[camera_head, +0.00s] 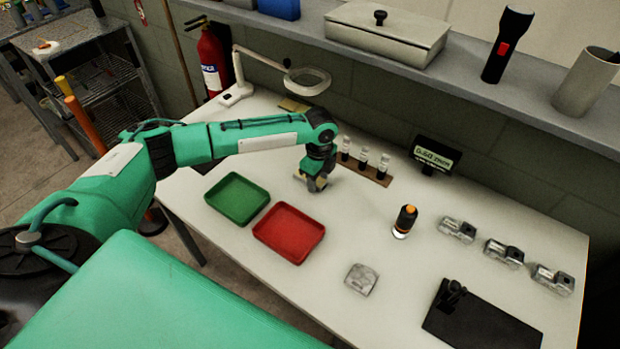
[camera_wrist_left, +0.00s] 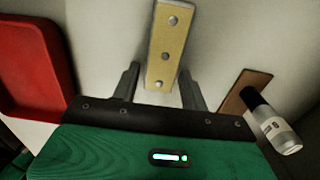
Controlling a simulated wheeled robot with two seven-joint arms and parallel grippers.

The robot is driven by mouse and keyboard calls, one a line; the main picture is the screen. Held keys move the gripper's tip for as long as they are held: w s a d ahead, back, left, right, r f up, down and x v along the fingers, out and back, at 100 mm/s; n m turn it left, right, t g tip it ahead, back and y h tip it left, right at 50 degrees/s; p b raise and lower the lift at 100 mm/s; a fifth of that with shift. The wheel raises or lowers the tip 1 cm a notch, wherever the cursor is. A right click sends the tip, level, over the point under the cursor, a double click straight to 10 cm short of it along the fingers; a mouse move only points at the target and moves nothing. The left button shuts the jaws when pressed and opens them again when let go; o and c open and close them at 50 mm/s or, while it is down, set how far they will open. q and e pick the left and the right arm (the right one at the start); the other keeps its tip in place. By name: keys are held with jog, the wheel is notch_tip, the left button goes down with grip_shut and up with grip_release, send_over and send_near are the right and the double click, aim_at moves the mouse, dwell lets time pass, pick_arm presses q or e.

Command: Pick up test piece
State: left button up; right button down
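The test piece appears to be the flat yellow strip with three round rivet heads (camera_wrist_left: 163,45) in the left wrist view. It lies on the light tabletop, its near end between my left fingers. My left gripper (camera_wrist_left: 160,72) is open, with a visible gap between its left finger and the strip. In the head view the left gripper (camera_head: 316,183) points down at the table, between the red tray and the small bottle rack, and mostly hides the strip. My right gripper is not in view.
A red tray (camera_head: 289,233) and a green tray (camera_head: 237,199) are left and front of the gripper. A wooden rack (camera_head: 367,170) with small bottles is close on its right. A magnifier lamp (camera_head: 307,82) stands behind the arm. Several metal parts (camera_head: 457,229) lie right.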

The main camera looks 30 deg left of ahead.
pick_arm(q)
jog(key=c, duration=0.7)
